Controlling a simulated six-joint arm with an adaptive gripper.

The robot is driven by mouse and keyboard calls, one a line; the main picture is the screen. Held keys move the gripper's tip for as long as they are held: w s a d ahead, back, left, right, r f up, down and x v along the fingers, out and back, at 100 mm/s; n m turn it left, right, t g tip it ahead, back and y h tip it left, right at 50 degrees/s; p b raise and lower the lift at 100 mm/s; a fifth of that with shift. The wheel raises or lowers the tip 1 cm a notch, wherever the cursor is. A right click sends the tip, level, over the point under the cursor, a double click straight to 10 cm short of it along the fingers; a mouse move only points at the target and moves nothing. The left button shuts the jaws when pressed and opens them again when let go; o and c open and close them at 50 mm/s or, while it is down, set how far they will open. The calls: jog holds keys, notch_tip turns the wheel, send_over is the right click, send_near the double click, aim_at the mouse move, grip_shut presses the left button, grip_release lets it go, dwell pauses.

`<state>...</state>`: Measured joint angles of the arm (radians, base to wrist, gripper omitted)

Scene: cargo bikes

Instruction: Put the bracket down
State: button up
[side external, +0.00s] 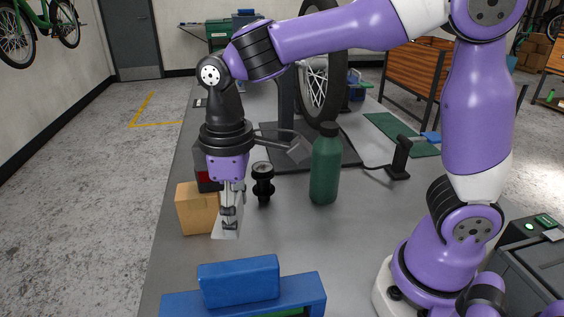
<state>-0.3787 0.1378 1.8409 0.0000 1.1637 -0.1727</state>
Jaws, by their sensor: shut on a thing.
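My gripper (230,207) points down over the left part of the grey workbench (330,262). It is shut on a pale, light-coloured plate that looks like the bracket (226,229). The bracket hangs between the fingertips, in front of and overlapping the right side of a cardboard box (194,212). Part of the bracket is hidden by the fingers. I cannot tell from this angle whether its lower edge touches the bench.
A green bottle (325,168) and a small black fitting (263,184) stand to the right of the gripper. A blue block-like object (240,281) lies at the front. A wheel (322,80) stands behind. Bare bench lies between bottle and blue object.

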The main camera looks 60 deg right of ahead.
jog(key=r, duration=0.9)
jog(key=shift+w+d, duration=0.15)
jog(key=shift+d, duration=0.15)
jog(key=w+d+m, duration=0.2)
jog(key=d+m, duration=0.3)
jog(key=d, duration=0.6)
jog(key=m, duration=0.6)
send_over(367, 189)
jog(key=w+a, duration=0.8)
jog(key=a, duration=0.1)
jog(key=s+d+m, duration=0.5)
jog(key=s+d, duration=0.3)
jog(key=d, duration=0.1)
jog(key=shift+n, duration=0.3)
notch_tip(367, 189, down, 21)
jog(key=shift+f, duration=0.1)
